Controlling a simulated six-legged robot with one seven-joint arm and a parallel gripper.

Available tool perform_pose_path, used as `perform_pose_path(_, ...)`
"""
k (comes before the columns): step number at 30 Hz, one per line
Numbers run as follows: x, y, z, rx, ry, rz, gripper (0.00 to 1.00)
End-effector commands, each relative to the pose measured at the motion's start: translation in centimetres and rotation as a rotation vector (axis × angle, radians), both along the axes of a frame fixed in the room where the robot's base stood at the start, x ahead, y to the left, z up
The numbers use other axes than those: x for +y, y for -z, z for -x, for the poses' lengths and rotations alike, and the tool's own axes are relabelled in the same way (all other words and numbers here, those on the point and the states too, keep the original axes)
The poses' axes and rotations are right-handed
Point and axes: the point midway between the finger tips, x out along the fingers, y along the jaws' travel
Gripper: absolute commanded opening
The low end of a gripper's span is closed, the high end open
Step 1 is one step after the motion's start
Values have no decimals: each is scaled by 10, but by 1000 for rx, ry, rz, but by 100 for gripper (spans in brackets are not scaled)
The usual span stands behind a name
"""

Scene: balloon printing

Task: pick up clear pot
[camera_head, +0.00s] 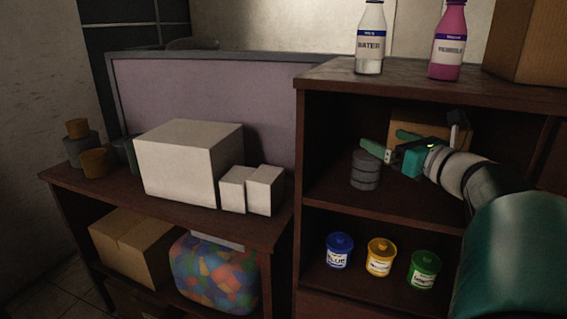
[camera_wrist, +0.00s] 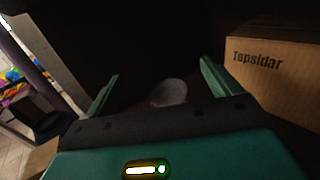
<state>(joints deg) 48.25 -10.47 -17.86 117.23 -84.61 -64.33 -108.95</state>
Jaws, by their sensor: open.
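My gripper (camera_head: 384,143) reaches from the right into the upper compartment of the dark wooden shelf. Its two green fingers are apart with nothing held. A dark grey ribbed round pot or stack (camera_head: 365,171) stands on that compartment's floor, just below and left of the fingers. In the wrist view, my gripper (camera_wrist: 162,82) shows a wide gap between its fingers. A pale, greyish round thing (camera_wrist: 168,93) shows in that gap, partly hidden by the gripper body. It may be the clear pot, but the dark picture does not settle this.
A cardboard box (camera_head: 432,125) sits behind my gripper; it is at the right in the wrist view (camera_wrist: 275,70). Blue (camera_head: 339,251), yellow (camera_head: 380,257) and green (camera_head: 424,269) pots stand in the compartment below. Water (camera_head: 369,40) and pink (camera_head: 448,43) bottles stand on top.

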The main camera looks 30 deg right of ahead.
Motion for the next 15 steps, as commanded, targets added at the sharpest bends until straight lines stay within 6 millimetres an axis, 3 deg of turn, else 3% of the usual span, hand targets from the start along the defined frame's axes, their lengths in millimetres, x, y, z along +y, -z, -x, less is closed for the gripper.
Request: perform_pose_path(15, 1, 84, 7, 3, -8, 3, 89)
